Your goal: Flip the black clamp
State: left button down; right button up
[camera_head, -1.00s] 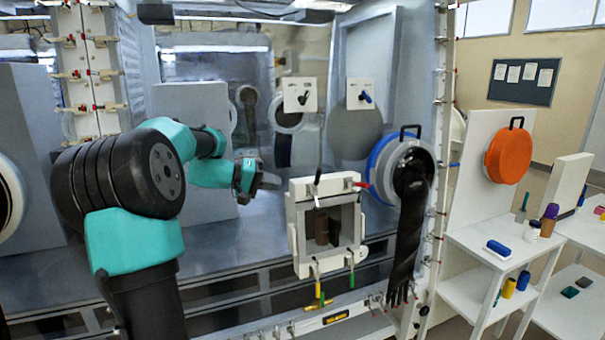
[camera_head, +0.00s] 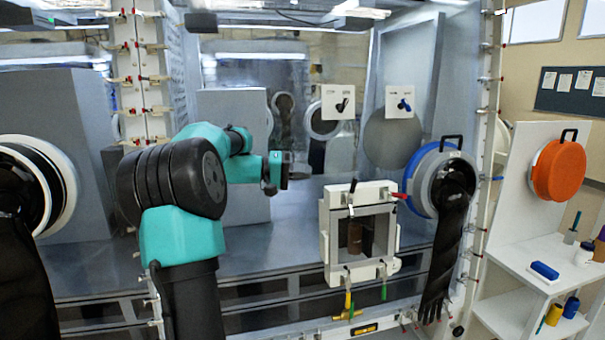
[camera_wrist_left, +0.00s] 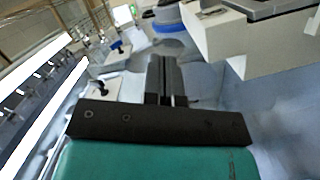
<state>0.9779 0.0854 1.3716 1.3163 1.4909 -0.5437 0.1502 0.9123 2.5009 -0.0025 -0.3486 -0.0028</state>
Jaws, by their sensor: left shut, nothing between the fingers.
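The black clamp (camera_head: 352,192) is a small dark lever at the top edge of the white square hatch frame (camera_head: 389,265). Its handle stands nearly upright, pointing up. My left gripper (camera_head: 300,171) is to the left of the clamp and a little higher in the picture, apart from it. In the left wrist view its dark fingers (camera_wrist_left: 165,76) are together with nothing between them. A white block, seemingly the hatch frame (camera_wrist_left: 225,35), is at the upper right there. I cannot clearly make out the black clamp in that view. My right gripper is not in view.
The frame also carries a red clamp (camera_head: 400,196), a yellow one (camera_head: 347,302) and a green one (camera_head: 383,286). A blue-ringed glove port (camera_head: 413,180) with a hanging black glove (camera_head: 440,260) is just right. Two switch plates (camera_head: 338,102) are on the wall behind.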

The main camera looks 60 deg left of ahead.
aim_at(353, 187)
pick_arm(q)
jog(key=w+d+f, duration=0.1)
jog(key=w+d, duration=0.6)
jog(key=shift+w+d+f, duration=0.15)
jog(key=shift+f, duration=0.25)
jog(key=shift+d, duration=0.1)
